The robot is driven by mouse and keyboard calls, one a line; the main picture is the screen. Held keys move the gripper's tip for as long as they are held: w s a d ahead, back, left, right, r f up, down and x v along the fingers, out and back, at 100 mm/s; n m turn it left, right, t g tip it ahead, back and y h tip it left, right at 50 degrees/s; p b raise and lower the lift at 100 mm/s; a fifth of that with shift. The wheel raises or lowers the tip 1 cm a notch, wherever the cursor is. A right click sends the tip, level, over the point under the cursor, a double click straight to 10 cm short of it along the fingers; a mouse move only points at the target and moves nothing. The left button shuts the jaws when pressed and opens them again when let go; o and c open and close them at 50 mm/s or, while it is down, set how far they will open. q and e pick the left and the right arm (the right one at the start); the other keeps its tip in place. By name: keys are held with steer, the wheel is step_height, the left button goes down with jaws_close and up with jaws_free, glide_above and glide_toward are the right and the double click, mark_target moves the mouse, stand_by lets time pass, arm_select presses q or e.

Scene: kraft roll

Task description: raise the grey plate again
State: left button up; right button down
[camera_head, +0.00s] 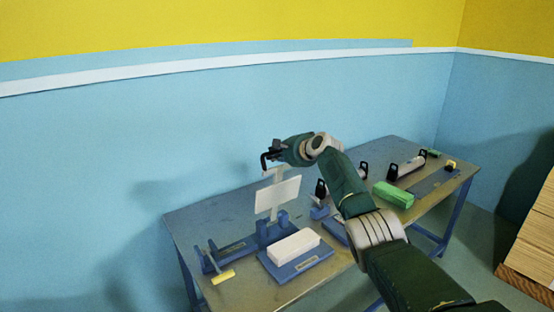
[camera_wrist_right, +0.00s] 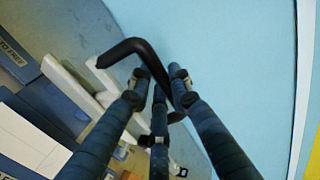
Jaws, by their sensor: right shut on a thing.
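The pale grey plate (camera_head: 278,197) stands upright above the blue posts (camera_head: 263,230) on the table, with a T-shaped bar at its top. Its pale bar also shows in the right wrist view (camera_wrist_right: 68,84). My right gripper (camera_head: 274,154) is above the plate, shut on a black bent rod (camera_wrist_right: 126,49). The rod's bent end points down near the top of the T-bar. I cannot tell whether rod and bar touch. Whether the plate's lower edge rests in the posts is also unclear. My left gripper is not in view.
A white block (camera_head: 294,244) lies on a blue base in front of the posts. A yellow-handled tool (camera_head: 222,276) is at the left. A green block (camera_head: 393,195) and black-ended rollers (camera_head: 407,167) are at the right. Stacked boards (camera_head: 533,225) stand beyond the table (camera_head: 185,222).

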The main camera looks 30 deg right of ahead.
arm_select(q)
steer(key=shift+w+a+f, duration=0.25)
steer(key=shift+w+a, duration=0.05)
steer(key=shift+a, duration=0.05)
arm_select(e)
steer(key=shift+w+r, duration=0.45)
steer(key=shift+w, duration=0.25)
steer(key=shift+r, duration=0.3)
steer(key=c, duration=1.9)
jaws_free()
steer(key=shift+w, duration=0.1)
steer(key=shift+o, duration=1.4)
steer(key=shift+w, duration=0.1)
steer(key=shift+w+a+f, duration=0.1)
steer(key=shift+f, duration=0.15)
